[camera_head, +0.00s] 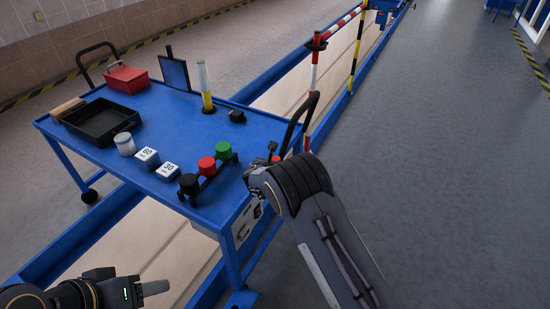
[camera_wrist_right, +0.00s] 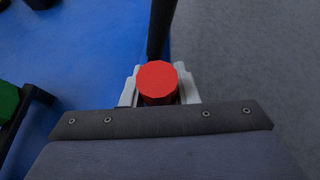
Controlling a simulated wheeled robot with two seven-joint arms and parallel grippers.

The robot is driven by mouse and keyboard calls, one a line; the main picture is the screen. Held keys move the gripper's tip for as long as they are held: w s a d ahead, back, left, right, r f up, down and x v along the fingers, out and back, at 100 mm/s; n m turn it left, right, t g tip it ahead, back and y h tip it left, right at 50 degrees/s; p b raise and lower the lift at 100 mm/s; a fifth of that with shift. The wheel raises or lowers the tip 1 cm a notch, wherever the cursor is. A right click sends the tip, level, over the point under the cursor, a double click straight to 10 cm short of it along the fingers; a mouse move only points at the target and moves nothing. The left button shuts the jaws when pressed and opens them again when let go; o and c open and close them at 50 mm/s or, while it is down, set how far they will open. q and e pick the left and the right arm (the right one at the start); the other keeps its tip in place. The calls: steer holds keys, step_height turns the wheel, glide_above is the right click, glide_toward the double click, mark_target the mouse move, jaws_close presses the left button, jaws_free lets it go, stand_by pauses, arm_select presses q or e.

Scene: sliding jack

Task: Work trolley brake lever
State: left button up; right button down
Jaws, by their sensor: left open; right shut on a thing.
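The blue trolley (camera_head: 235,130) stands left of centre in the head view. My right gripper (camera_head: 272,158) is at its right end, beside the black push handle (camera_head: 299,125). In the right wrist view, my right gripper (camera_wrist_right: 158,92) has its pale fingers on either side of a red round knob (camera_wrist_right: 157,78), which I take to be the brake lever's knob. The gripper is shut on it. The lever below the knob is hidden. My left gripper (camera_head: 152,288) is open and empty at the bottom left, away from the trolley top.
On the trolley are a black tray (camera_head: 100,122), a red box (camera_head: 127,79), numbered blocks (camera_head: 148,157), a rack with black, red and green knobs (camera_head: 207,166), and a yellow-based cylinder (camera_head: 206,90). A red-white barrier (camera_head: 340,27) stands behind. Open grey floor (camera_head: 450,170) lies right.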

arm_select(q)
step_height(320, 180, up, 3)
steer(key=shift+p, duration=1)
arm_select(e)
steer(key=shift+w+d+f+g+y, duration=0.2)
steer(key=shift+w+g+y, duration=0.15)
steer(key=shift+g, duration=0.15)
steer(key=c, duration=1.1)
jaws_free()
arm_select(q)
steer(key=shift+f, duration=0.1)
arm_select(e)
steer(key=shift+v, duration=3.9)
steer(key=shift+c, duration=0.3)
